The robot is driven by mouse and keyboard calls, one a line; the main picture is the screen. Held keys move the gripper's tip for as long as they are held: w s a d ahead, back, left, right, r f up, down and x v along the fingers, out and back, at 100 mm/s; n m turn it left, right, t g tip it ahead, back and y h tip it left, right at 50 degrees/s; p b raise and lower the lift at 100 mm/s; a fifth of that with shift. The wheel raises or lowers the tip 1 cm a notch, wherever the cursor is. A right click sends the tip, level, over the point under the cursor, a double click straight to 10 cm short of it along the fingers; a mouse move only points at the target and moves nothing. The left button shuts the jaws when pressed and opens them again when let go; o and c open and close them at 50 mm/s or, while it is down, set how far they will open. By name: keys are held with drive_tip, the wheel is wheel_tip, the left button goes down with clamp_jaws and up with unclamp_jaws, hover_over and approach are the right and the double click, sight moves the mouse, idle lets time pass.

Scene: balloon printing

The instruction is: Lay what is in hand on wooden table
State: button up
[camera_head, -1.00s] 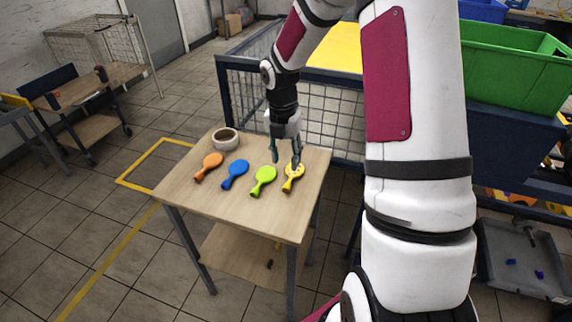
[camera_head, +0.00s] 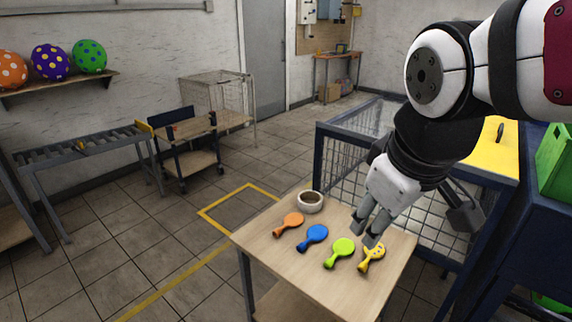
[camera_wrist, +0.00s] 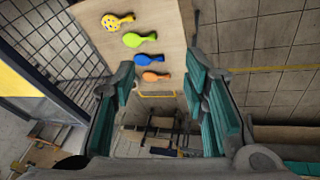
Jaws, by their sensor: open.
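The wooden table (camera_head: 268,247) stands in front of me in the head view, and its top also shows in the wrist view (camera_wrist: 172,30). A yellow patterned balloon-shaped piece (camera_head: 373,256) lies flat near its right side. The green piece (camera_head: 341,250), blue piece (camera_head: 314,235) and orange piece (camera_head: 290,222) lie in a row to its left. All these pieces show in the wrist view too, the yellow one (camera_wrist: 115,21) farthest up. My gripper (camera_head: 364,232) is open and empty, apart from the pieces. In the wrist view its teal fingers (camera_wrist: 163,85) are spread with nothing between them.
A round bowl (camera_head: 310,202) stands at the table's back corner. A dark-framed mesh cage (camera_head: 340,158) is close behind the table, with a green bin (camera_head: 556,165) at the right. Spotted balloons (camera_head: 50,61) sit on a wall shelf. Open floor lies left of the table.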

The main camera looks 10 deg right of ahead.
drive_tip(key=s+m, duration=0.1)
drive_tip(key=s+a+m, duration=0.1)
drive_tip(key=s+m, duration=0.1)
drive_tip(key=s+a+m+t+y, duration=0.1)
drive_tip(key=shift+s+r, duration=0.4)
